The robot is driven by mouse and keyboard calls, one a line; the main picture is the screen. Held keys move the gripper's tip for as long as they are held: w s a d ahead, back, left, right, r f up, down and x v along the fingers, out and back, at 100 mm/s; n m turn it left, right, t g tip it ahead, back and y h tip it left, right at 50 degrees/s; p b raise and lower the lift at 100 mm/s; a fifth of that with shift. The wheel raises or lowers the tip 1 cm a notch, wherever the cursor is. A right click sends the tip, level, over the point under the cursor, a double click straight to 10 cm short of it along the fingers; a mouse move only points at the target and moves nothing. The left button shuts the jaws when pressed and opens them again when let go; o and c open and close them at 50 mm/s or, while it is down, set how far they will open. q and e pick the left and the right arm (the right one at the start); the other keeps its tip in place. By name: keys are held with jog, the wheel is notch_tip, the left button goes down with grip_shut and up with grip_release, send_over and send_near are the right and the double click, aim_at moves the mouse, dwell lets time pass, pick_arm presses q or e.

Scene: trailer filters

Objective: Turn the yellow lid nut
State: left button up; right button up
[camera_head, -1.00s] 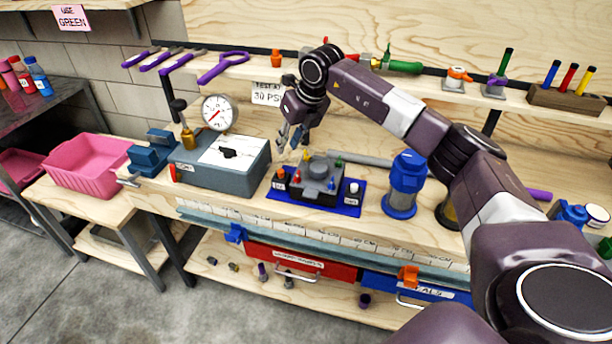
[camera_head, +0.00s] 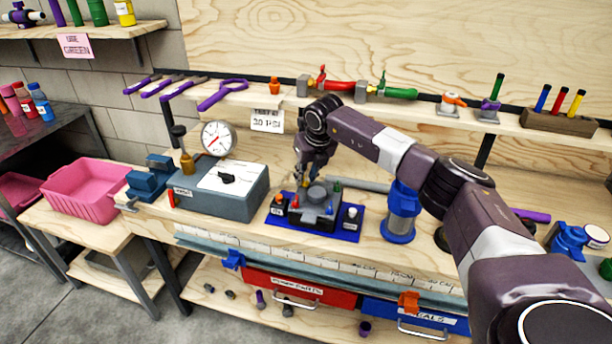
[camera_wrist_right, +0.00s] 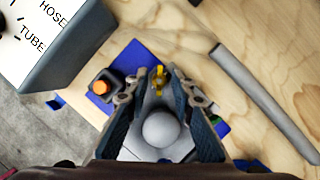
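The yellow lid nut (camera_wrist_right: 159,82) shows in the right wrist view at the far end of a grey block (camera_wrist_right: 158,150) with a round knob on top. In the head view the block (camera_head: 318,206) sits on a blue mat (camera_head: 283,224) on the bench; the nut is mostly hidden behind my gripper. My right gripper (camera_head: 306,179) points down at the block's back left corner. In the wrist view its two fingers (camera_wrist_right: 160,75) are apart, one on each side of the nut, with gaps visible between them and it. My left gripper is not in view.
An orange-topped piece (camera_wrist_right: 102,88) stands on the mat left of the fingers. A grey gauge box (camera_head: 212,191) is left of the mat, a blue cylinder (camera_head: 400,210) to the right. A grey rod (camera_wrist_right: 262,100) lies behind. A shelf with valves (camera_head: 436,117) runs above.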

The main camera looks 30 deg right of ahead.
grip_shut()
dwell(0.3)
jog(key=shift+a+m, duration=0.1)
jog(key=shift+m, duration=0.2)
jog(key=m+h, duration=0.1)
jog(key=m, duration=0.1)
jog(key=shift+a+m, duration=0.1)
jog(key=shift+m, duration=0.2)
jog(key=shift+w+m+g+h+b, duration=0.1)
jog(key=shift+m+g+h+b, duration=0.5)
jog(key=shift+m, duration=1.6)
grip_release()
